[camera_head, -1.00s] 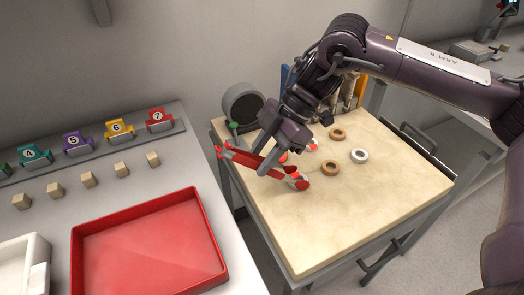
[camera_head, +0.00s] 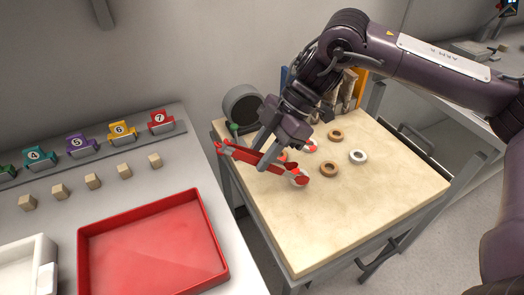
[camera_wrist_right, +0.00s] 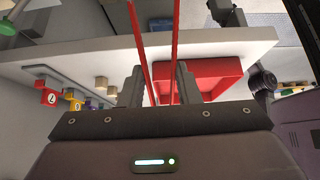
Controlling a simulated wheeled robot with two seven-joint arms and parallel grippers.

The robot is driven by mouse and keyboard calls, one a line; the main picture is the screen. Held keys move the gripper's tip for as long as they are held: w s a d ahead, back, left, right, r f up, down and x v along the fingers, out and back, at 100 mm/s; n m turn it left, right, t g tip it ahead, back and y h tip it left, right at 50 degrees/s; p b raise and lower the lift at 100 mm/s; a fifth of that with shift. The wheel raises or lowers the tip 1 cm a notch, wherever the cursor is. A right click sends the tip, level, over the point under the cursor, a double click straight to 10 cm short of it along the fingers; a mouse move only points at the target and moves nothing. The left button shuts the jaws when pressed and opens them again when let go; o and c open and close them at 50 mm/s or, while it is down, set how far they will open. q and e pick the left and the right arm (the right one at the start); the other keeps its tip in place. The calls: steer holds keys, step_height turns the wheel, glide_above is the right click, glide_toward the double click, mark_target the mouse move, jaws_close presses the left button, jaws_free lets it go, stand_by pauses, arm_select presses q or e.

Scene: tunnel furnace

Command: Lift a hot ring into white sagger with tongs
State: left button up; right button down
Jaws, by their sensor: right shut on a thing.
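My right gripper (camera_head: 265,147) is shut on red tongs (camera_head: 243,153) above the left part of the pale table. In the right wrist view the two red bars of the tongs (camera_wrist_right: 175,45) pass between its fingers (camera_wrist_right: 158,88). At the tongs' right end is a red and white rounded shape (camera_head: 299,178); I cannot tell whether it is the jaws or a hot ring in them. Another red and white piece (camera_head: 310,145) lies behind. A white box (camera_head: 40,250), perhaps the sagger, is cut off at the lower left. My left gripper is not in view.
Two brown rings (camera_head: 335,135) and a white ring (camera_head: 357,158) lie right of the tongs. A red tray (camera_head: 150,250) and small tan blocks (camera_head: 93,181) are on the left counter. A grey round device (camera_head: 241,104) stands at the table's back left. The table's front is clear.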

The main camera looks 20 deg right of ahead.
arm_select(q)
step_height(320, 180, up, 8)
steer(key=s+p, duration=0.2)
steer(key=p, duration=0.6)
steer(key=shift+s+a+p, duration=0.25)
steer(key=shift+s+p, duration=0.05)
steer(key=shift+p, duration=0.05)
